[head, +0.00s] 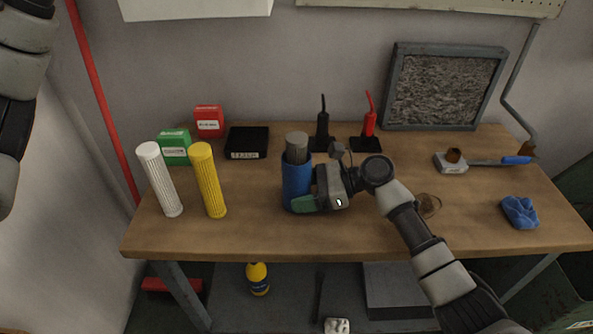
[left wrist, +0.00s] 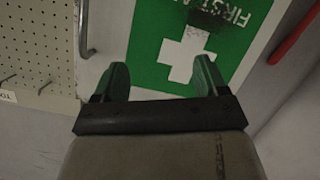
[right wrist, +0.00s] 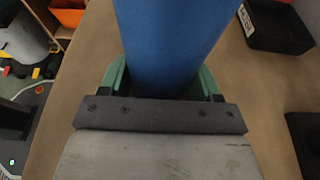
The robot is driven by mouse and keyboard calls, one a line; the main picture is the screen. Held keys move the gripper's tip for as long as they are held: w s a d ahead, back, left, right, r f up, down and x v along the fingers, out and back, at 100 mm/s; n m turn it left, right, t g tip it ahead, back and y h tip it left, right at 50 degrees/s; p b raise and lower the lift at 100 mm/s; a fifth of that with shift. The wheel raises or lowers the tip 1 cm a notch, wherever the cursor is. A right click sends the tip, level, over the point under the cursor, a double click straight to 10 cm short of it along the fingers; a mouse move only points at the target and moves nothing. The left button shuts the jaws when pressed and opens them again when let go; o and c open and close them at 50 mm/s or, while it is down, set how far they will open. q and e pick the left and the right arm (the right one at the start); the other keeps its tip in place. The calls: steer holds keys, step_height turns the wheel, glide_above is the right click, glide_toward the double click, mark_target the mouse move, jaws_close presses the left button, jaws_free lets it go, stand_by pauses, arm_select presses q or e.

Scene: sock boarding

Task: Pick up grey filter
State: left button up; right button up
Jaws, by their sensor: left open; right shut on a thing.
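A grey ribbed filter (head: 297,142) shows its upper end above the rim of a blue cylinder (head: 297,190). I cannot tell whether it is inside the cylinder or behind it; its lower part is hidden. My right gripper (head: 308,203) is shut on the blue cylinder, low on its side, above the bench. The right wrist view shows the blue cylinder (right wrist: 168,30) between the green fingers. My left gripper (left wrist: 160,78) is open and empty in front of a green first-aid sign, away from the filter.
On the wooden bench (head: 255,235), a white filter (head: 160,180) and a yellow filter (head: 207,180) stand at left. Green and red boxes, a black tray (head: 247,142) and two small black stands are behind. A blue cloth (head: 519,212) lies at right. The front middle is clear.

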arm_select(q)
steer(key=s+d+f+m+g+h, duration=0.1)
steer(key=s+d+f+g, duration=0.3)
steer(key=d+f, duration=0.65)
steer(key=g+y, duration=0.2)
steer(key=g, duration=0.3)
glide_toward(295, 136)
steer(key=shift+g+y, duration=0.3)
steer(key=shift+g, duration=0.2)
steer(key=x, duration=0.5)
steer(key=shift+w+d, duration=0.25)
steer(key=shift+x, duration=2.75)
steer(key=shift+w+r, duration=0.1)
steer(key=shift+w, duration=0.05)
steer(key=shift+c, duration=0.2)
steer(key=c, duration=1.2)
